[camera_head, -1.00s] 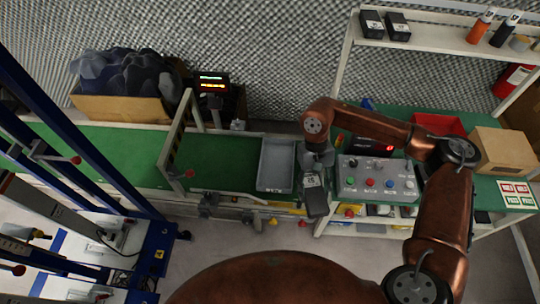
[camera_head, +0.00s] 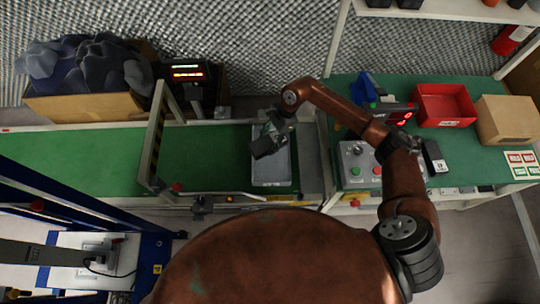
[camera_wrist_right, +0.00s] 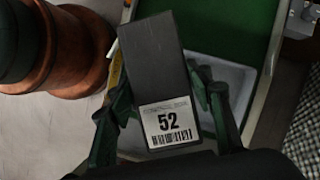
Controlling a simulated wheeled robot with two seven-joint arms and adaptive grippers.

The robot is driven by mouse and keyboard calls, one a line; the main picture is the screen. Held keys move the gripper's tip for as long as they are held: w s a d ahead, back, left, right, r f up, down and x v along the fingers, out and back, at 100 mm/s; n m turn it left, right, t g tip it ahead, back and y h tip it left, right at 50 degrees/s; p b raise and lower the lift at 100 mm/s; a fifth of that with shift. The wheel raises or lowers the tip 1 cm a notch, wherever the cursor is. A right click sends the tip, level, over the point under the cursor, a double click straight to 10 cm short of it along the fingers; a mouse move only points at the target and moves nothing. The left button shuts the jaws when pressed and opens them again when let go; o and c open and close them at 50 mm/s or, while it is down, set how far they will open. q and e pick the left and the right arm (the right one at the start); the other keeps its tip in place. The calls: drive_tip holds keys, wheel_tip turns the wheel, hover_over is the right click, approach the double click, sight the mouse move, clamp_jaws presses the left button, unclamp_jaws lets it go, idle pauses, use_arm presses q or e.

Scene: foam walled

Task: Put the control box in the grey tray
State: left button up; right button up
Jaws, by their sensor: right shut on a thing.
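The control box (camera_head: 266,147) is a black block with a white label reading 52 above a barcode; the label shows in the right wrist view (camera_wrist_right: 170,122). My right gripper (camera_head: 277,127) is shut on it, with a green finger on each side in the right wrist view (camera_wrist_right: 160,95). My left gripper is not in view.
A grey button panel (camera_head: 356,160) stands right of the tray, partly behind my arm. A red bin (camera_head: 445,105) and cardboard box (camera_head: 503,120) are further right. A pale frame (camera_head: 153,135) spans the green belt (camera_head: 70,160) at left. A lit display (camera_head: 188,73) stands behind.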

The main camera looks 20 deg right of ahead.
drive_tip(key=w+d+f+m+t+b, duration=0.1)
drive_tip(key=f+m, duration=0.2)
drive_tip(key=f, duration=0.3)
drive_tip(key=w+f+m+t+b, duration=0.1)
drive_tip(key=w+f+m, duration=0.1)
drive_tip(key=f, duration=0.4)
drive_tip(key=w+d+f+m+t+b, duration=0.1)
drive_tip(key=f+m+b, duration=0.1)
drive_tip(key=f+m, duration=0.3)
drive_tip(key=shift+w+d+f+t+h, duration=0.15)
drive_tip(key=shift+f+t+h, duration=0.05)
drive_tip(key=shift+f, duration=0.25)
drive_tip(key=shift+w+d+f+t+h, duration=0.15)
drive_tip(key=shift+f+t+h, duration=0.05)
drive_tip(key=shift+f, duration=0.25)
wheel_tip(320, 180, down, 2)
drive_tip(key=shift+f+b, duration=0.1)
drive_tip(key=shift+b, duration=0.2)
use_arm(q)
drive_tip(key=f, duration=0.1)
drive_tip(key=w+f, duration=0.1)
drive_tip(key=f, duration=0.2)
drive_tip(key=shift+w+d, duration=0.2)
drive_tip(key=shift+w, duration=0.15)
use_arm(e)
drive_tip(key=shift+f, duration=0.15)
drive_tip(key=shift+f, duration=0.1)
